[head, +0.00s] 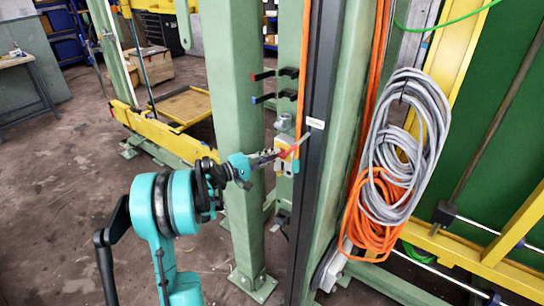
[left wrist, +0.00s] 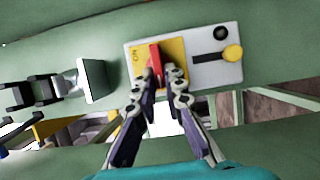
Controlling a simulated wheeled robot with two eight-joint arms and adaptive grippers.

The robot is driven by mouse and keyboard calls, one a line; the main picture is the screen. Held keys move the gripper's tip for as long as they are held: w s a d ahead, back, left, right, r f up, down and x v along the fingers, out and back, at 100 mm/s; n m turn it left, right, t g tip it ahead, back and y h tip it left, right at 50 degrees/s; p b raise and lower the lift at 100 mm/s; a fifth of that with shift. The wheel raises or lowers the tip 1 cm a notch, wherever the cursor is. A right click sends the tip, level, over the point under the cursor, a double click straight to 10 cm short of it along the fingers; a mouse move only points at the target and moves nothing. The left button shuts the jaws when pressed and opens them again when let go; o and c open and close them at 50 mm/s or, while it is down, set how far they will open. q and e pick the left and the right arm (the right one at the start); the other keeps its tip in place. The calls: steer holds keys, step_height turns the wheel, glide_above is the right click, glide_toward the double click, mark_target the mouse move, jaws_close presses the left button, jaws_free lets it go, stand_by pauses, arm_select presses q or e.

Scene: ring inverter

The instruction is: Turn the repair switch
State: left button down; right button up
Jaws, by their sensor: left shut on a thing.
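The repair switch has a red handle (left wrist: 155,60) on a yellow plate (left wrist: 177,48) with small lettering, set in a pale box (left wrist: 215,76) on a green post. In the head view the switch box (head: 291,163) sits beside the dark vertical rail, partly hidden by my gripper. My left gripper (head: 274,155) reaches it from the left. In the left wrist view its two fingers (left wrist: 160,80) are closed on either side of the red handle. My right gripper is in neither view.
A black knob (left wrist: 221,33) and a yellow round knob (left wrist: 233,53) sit near the handle. A thick green column (head: 236,90) stands just left of the switch. Coiled grey cable (head: 420,130) and orange cable (head: 372,235) hang to the right. Bare floor (head: 60,150) lies left.

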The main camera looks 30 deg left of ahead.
arm_select(q)
steer(key=c, duration=1.6)
jaws_free()
steer(key=shift+w+d, duration=0.1)
steer(key=shift+w, duration=0.05)
steer(key=v, duration=1.2)
steer(key=shift+f, duration=0.1)
